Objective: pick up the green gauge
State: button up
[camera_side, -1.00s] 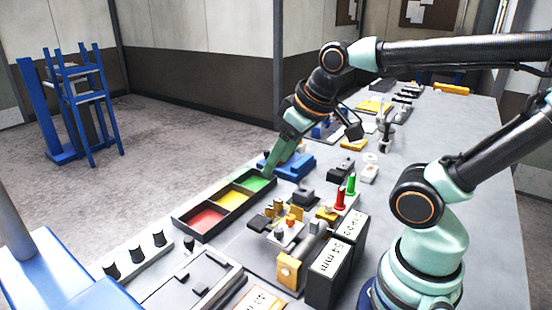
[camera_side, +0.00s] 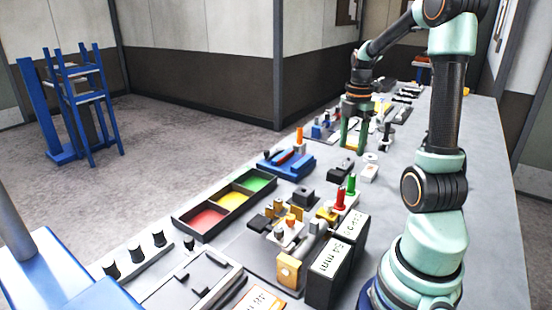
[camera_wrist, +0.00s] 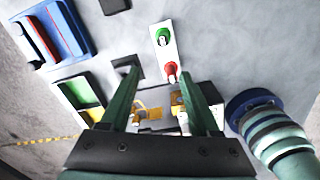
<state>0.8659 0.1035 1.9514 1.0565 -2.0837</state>
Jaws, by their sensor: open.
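The green gauge (camera_side: 351,184) stands upright at the far end of a small white holder, beside a red gauge (camera_side: 340,197). In the wrist view the green gauge (camera_wrist: 163,36) is seen from above, beyond my fingertips, with the red gauge (camera_wrist: 171,71) nearer to them. My gripper (camera_side: 353,142) points down over the far part of the bench, well behind the gauges in the side view. Its fingers are apart, also in the wrist view (camera_wrist: 157,78), and nothing is held. The lower part of the green gauge is hidden in the wrist view.
Dark labelled blocks (camera_side: 335,270) stand just in front of the gauges, and a fixture with yellow parts (camera_side: 283,225) is to their left. A red, yellow and green tray (camera_side: 187,220) and a blue fixture (camera_side: 290,168) lie further left.

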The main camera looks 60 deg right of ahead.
aim_at(353, 175)
jog(key=shift+s+d+f+n, duration=0.5)
jog(key=shift+s+d+f, duration=0.2)
jog(key=shift+d+f, duration=0.2)
notch_tip(353, 175, down, 6)
jog(key=shift+r, duration=0.15)
jog(key=shift+w+d+f, duration=0.15)
jog(key=shift+f, duration=1.25)
jog(key=shift+w+d+f, duration=0.15)
jog(key=shift+f, duration=1.2)
grip_shut()
